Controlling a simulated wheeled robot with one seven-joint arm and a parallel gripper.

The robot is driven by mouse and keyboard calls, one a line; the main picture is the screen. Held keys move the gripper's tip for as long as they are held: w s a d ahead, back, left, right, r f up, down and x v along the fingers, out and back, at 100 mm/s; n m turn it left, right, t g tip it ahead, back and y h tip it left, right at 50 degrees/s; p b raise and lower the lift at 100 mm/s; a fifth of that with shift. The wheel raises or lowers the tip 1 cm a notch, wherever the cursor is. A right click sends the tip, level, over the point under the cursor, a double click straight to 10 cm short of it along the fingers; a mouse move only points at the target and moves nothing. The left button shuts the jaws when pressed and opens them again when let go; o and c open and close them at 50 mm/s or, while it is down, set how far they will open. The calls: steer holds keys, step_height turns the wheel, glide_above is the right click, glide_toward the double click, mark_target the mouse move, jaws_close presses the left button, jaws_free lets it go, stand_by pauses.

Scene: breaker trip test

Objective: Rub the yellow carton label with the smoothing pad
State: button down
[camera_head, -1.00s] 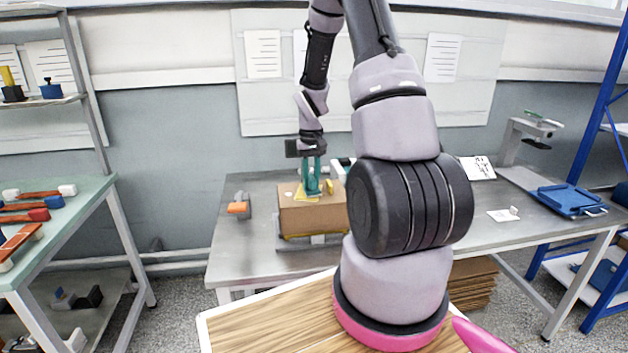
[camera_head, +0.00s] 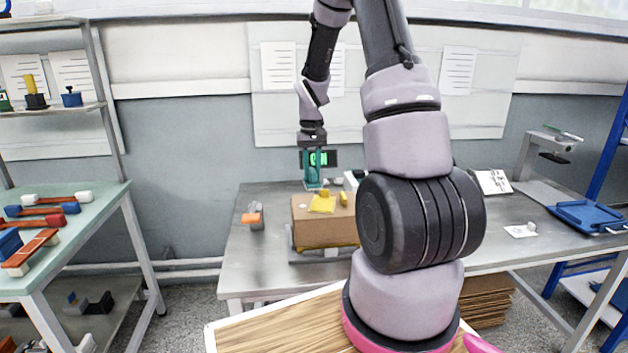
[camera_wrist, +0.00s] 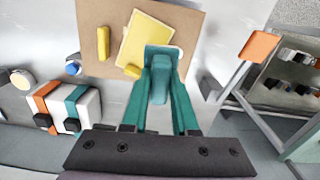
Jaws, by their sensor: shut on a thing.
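The brown carton (camera_head: 325,232) stands on the grey bench with a yellow label (camera_head: 321,204) flat on its top. The label also shows in the wrist view (camera_wrist: 146,38), lying on the carton's top (camera_wrist: 95,16). My gripper (camera_head: 313,186) points down at the carton's far edge, behind the label. In the wrist view my gripper (camera_wrist: 160,75) is shut on a teal block, apparently the smoothing pad (camera_wrist: 159,86). The block is next to a corner of the label. The fingers partly hide it, and I cannot tell whether it touches the carton.
A yellow bar (camera_wrist: 103,43) lies on the carton beside the label. An orange-topped grey item (camera_head: 252,219) is left of the carton. A blue tray (camera_head: 588,217) lies at the bench's right end.

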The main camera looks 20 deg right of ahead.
steer(key=shift+r, duration=1.25)
